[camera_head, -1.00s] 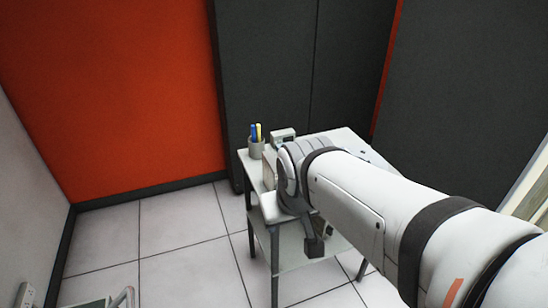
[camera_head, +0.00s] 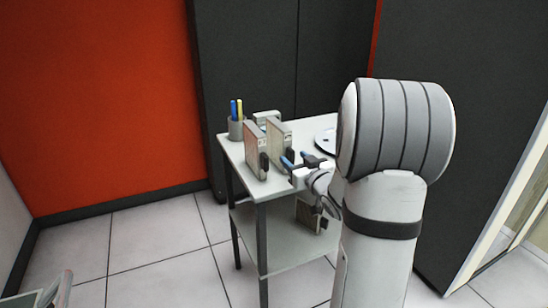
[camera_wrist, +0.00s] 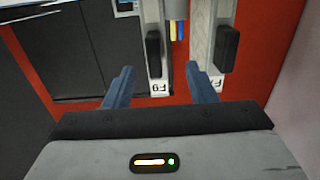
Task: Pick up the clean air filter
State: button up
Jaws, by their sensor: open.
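Two flat filter cartridges with black handles stand upright side by side on the small table. The left one (camera_head: 257,149) has a reddish-brown face in the head view; the right one (camera_head: 281,139) has a greyer face. I cannot tell which is the clean one. My gripper (camera_head: 295,158) is open, with blue fingers, at the near end of the right cartridge. In the wrist view, which looks upside down, my gripper (camera_wrist: 162,87) points at that cartridge (camera_wrist: 152,22), its handle and label lined up between the fingers. The other cartridge (camera_wrist: 200,30) is to its right there.
A round dark-and-white object (camera_head: 325,140) is partly hidden by my arm. Another panel (camera_head: 308,214) leans on the lower shelf (camera_head: 285,243). Dark cabinets stand close behind.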

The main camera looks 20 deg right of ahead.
aim_at(285, 150)
jog(key=shift+w+f, duration=0.25)
jog(key=shift+w, duration=0.2)
jog(key=w, duration=0.7)
jog(key=shift+f, duration=0.2)
jog(key=shift+c, duration=0.3)
grip_shut()
